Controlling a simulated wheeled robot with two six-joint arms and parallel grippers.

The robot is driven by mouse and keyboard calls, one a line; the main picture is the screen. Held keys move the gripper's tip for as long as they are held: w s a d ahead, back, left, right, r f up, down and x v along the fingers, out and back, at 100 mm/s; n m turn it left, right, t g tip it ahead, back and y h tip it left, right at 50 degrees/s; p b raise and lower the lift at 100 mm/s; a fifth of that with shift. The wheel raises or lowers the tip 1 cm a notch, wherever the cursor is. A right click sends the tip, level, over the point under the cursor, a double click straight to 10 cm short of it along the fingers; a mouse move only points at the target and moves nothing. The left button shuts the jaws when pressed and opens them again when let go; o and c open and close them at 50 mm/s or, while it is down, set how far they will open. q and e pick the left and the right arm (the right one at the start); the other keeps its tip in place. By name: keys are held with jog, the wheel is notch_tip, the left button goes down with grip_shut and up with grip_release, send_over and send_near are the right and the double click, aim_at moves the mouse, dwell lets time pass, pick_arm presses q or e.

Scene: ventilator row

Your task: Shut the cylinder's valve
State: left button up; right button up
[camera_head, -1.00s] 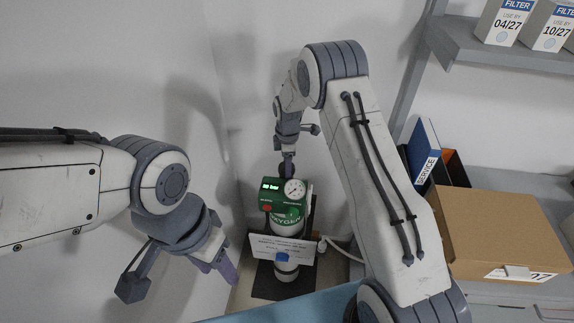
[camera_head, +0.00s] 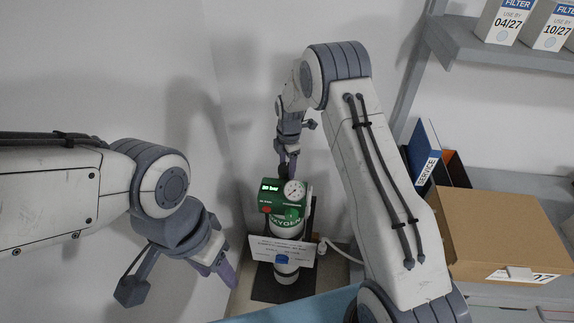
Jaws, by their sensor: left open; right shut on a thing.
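The oxygen cylinder (camera_head: 287,228) stands upright in the corner. Its green head (camera_head: 279,196) has a lit green display, a red spot at the front left and a round white gauge (camera_head: 294,190). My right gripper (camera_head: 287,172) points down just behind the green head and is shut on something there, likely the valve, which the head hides. My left gripper (camera_head: 183,285) is open and empty, left of the cylinder and apart from it.
A white card (camera_head: 282,251) hangs on the cylinder's front. A dark base plate (camera_head: 270,288) lies under it. A cardboard box (camera_head: 505,225) and a blue service binder (camera_head: 423,152) stand at right. Filter boxes (camera_head: 502,24) sit on the shelf above. A blue surface (camera_head: 290,306) crosses the bottom.

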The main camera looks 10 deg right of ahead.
jog(key=o, duration=1.4)
jog(key=shift+c, duration=0.2)
jog(key=shift+r, duration=0.15)
notch_tip(320, 180, up, 10)
jog(key=b, duration=0.2)
jog(key=shift+s+r, duration=0.15)
jog(key=shift+s, duration=0.2)
